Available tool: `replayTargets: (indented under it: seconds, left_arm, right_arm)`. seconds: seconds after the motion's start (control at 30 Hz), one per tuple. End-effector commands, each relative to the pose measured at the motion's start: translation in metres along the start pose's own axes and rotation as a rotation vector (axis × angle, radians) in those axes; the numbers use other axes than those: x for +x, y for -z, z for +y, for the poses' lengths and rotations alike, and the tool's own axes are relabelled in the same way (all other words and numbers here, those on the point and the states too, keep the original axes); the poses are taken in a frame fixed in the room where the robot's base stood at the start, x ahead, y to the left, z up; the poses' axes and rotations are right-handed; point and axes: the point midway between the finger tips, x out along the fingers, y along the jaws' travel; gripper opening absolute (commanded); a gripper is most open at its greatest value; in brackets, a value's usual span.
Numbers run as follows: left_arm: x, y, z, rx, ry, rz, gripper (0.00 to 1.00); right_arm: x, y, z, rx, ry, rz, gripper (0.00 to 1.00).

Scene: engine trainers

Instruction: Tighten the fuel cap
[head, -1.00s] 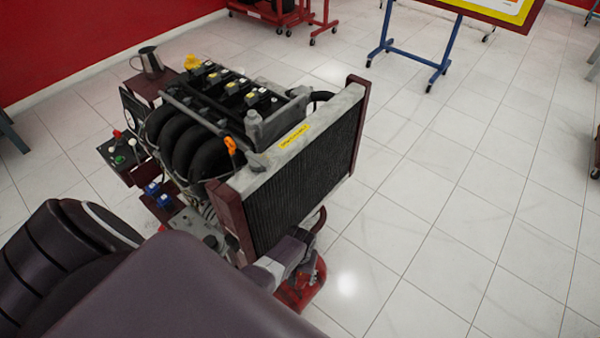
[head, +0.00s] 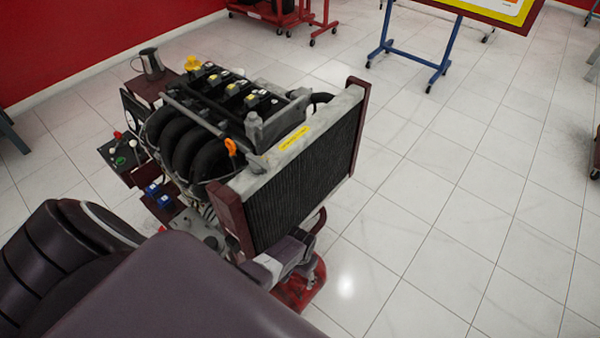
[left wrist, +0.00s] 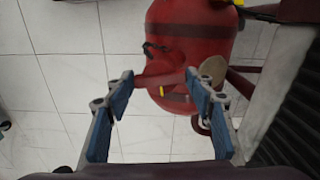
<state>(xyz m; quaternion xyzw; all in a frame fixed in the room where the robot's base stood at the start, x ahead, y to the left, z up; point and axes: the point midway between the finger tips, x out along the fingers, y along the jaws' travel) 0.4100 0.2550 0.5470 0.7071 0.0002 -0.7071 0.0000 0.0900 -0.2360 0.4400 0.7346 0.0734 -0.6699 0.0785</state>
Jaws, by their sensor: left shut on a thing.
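The red fuel tank (left wrist: 190,40) fills the upper middle of the left wrist view. In the head view, its red body (head: 303,290) shows low beside the radiator, partly behind my left arm. My left gripper (left wrist: 160,84) has blue-padded fingers on both sides of a red piece at the tank, which looks like the fuel cap (left wrist: 158,80). The fingers are shut on it with a wide gap between them. The cap's thread and seat are hidden. A tan round part (left wrist: 212,70) sits just right of the right finger. My right gripper is not in view.
The engine trainer (head: 230,115) stands left of centre, with its radiator (head: 305,175) close to my left gripper. A metal jug (head: 150,63) stands on its far side. A blue-legged stand (head: 410,55) is at the back.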

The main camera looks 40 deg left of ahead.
Motion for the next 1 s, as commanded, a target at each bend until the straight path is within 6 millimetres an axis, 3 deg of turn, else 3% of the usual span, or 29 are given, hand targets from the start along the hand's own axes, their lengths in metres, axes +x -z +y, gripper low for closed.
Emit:
replayTargets:
  seconds: [1.0]
  left_arm:
    - [0.0002,0.0002,0.0002,0.091,0.000,0.001,0.26]
  right_arm:
    - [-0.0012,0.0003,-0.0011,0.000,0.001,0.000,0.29]
